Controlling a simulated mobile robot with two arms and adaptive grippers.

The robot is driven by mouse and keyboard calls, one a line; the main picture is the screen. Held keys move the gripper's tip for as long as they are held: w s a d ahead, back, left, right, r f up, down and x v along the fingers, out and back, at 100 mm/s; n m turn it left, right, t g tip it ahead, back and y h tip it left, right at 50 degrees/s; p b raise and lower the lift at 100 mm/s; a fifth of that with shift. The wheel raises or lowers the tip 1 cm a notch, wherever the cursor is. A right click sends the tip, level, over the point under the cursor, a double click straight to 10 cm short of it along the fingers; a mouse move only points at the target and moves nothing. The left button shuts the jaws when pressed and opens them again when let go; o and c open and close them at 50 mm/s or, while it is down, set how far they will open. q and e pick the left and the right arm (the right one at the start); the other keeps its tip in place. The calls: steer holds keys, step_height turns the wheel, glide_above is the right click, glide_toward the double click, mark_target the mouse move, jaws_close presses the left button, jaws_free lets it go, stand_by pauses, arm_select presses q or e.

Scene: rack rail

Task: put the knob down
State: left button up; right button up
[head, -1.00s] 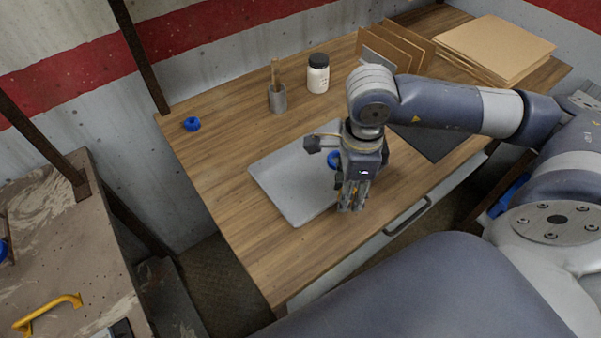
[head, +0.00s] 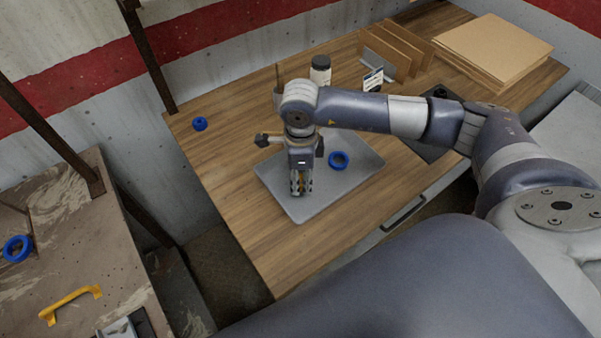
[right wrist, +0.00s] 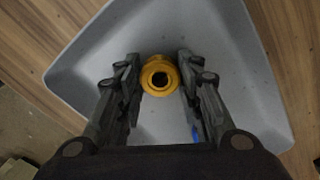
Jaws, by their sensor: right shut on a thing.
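The yellow knob (right wrist: 160,77), round with a dark hole in its middle, sits between the fingertips of my right gripper in the right wrist view. My right gripper (head: 300,188) is shut on it and points down over the left part of the grey tray (head: 362,181). The fingers mostly hide the knob in the head view. The tray surface lies below the knob in the right wrist view (right wrist: 225,50). I cannot tell whether the knob touches it. My left gripper is not in view.
A blue ring (head: 338,161) lies on the tray, right of my gripper. Another blue ring (head: 200,124) lies on the wooden table (head: 225,175). A white jar (head: 320,72) and brown boards (head: 495,45) stand behind. A yellow handle (head: 71,304) lies on the left bench.

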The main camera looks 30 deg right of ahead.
mark_target(301, 180)
steer(key=shift+f+b, duration=0.2)
steer(key=shift+b, duration=0.15)
steer(key=o, duration=1.1)
steer(key=shift+r, duration=0.1)
steer(key=shift+r+p, duration=0.15)
steer(key=shift+p, duration=0.2)
steer(key=shift+w+r, duration=0.1)
steer(key=shift+r, duration=0.15)
step_height(301, 180, up, 12)
steer(key=b, duration=0.3)
steer(key=shift+f, duration=0.25)
